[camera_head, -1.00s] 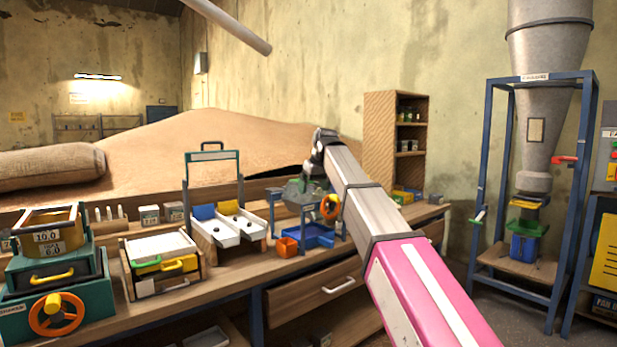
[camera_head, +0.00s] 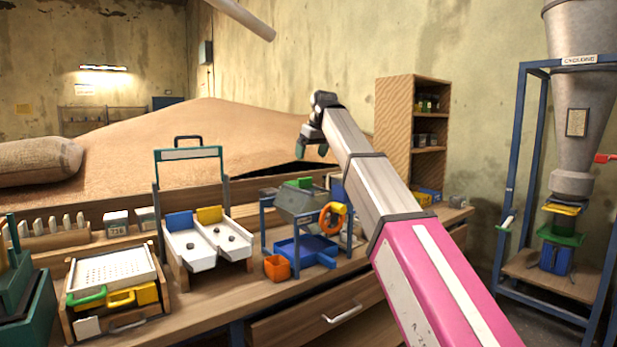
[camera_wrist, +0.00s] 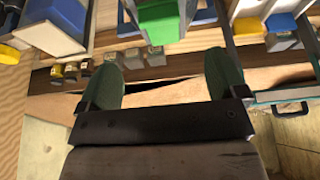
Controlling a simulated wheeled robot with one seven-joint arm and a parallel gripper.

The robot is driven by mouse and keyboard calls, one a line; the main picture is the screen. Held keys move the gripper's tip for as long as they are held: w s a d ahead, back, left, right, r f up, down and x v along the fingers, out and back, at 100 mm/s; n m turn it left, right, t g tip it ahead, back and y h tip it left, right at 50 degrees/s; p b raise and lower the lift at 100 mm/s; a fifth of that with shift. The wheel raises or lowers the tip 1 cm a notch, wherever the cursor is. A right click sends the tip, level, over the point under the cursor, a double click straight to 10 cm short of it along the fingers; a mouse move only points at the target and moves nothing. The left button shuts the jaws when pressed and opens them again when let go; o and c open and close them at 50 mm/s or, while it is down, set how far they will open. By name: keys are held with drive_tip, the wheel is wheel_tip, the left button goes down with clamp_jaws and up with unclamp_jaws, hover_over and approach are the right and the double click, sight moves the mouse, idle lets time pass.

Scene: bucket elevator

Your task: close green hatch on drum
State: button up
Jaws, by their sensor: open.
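The drum (camera_head: 296,204) is a grey, angular body in a blue stand on the bench, with an orange handwheel (camera_head: 333,219) on its right side. The green hatch (camera_head: 299,183) shows on top of the drum. I cannot tell clearly how far open it is. In the wrist view the green hatch (camera_wrist: 163,22) lies at the top centre, beyond my fingertips. My gripper (camera_head: 312,148) is above the drum, apart from it. In the wrist view my gripper (camera_wrist: 163,72) has its two dark green fingers spread wide, with nothing between them.
Below the drum are a blue tray (camera_head: 304,252) and a small orange bin (camera_head: 277,268). A stand with two white chutes (camera_head: 206,244) is to the left, and a sieve box (camera_head: 110,272) further left. A wooden shelf (camera_head: 395,130) stands behind on the right.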

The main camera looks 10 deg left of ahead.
drive_tip(key=x, duration=1)
drive_tip(key=shift+w+a+f, duration=0.1)
drive_tip(key=shift+f, duration=0.25)
drive_tip(key=c, duration=1.3)
drive_tip(key=s+d, duration=0.5)
drive_tip(key=d, duration=0.1)
drive_tip(key=shift+s+d, duration=0.35)
drive_tip(key=shift+s, duration=0.05)
drive_tip(key=o, duration=1.3)
drive_tip(key=shift+d, duration=0.1)
